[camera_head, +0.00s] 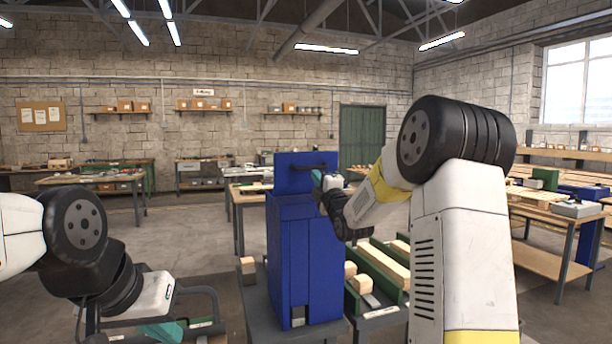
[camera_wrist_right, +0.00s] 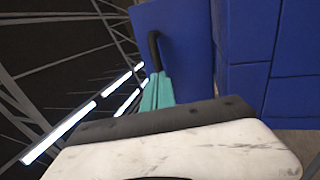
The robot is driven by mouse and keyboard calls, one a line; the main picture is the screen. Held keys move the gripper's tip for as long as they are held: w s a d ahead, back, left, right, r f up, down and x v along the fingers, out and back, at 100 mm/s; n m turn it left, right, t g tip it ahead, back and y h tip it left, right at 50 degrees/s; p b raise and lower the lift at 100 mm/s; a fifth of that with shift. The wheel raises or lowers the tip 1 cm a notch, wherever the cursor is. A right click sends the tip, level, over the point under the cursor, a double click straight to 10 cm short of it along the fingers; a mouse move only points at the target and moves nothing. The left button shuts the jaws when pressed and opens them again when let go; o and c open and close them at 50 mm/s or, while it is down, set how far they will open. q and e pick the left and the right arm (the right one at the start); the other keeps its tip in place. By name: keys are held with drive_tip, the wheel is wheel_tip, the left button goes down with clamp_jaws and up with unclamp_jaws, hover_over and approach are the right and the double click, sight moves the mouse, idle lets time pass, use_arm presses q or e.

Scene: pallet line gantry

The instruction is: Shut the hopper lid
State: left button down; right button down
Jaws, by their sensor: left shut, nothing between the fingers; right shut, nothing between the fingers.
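The blue hopper (camera_head: 300,255) stands upright in the middle of the head view. Its blue lid (camera_head: 288,181) stands raised, with a black bar handle (camera_head: 299,168) on it. The lid (camera_wrist_right: 184,45) and the handle (camera_wrist_right: 152,48) also show in the right wrist view. My right gripper (camera_head: 317,177) is at the lid near the handle's right end. Its teal fingers (camera_wrist_right: 158,88) are shut; their tips meet the handle's end in the picture, but I cannot tell whether they touch. My left gripper (camera_head: 165,331) is shut and empty, low at the left, away from the hopper.
Green trays (camera_head: 390,264) with wooden blocks lie right of the hopper, partly behind my right arm. A wooden block (camera_head: 247,264) sits left of the hopper. Workbenches (camera_head: 92,181) stand further back. Open floor lies to the left.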

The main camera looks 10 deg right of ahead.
drive_tip(key=shift+x, duration=1.15)
drive_tip(key=shift+r, duration=0.1)
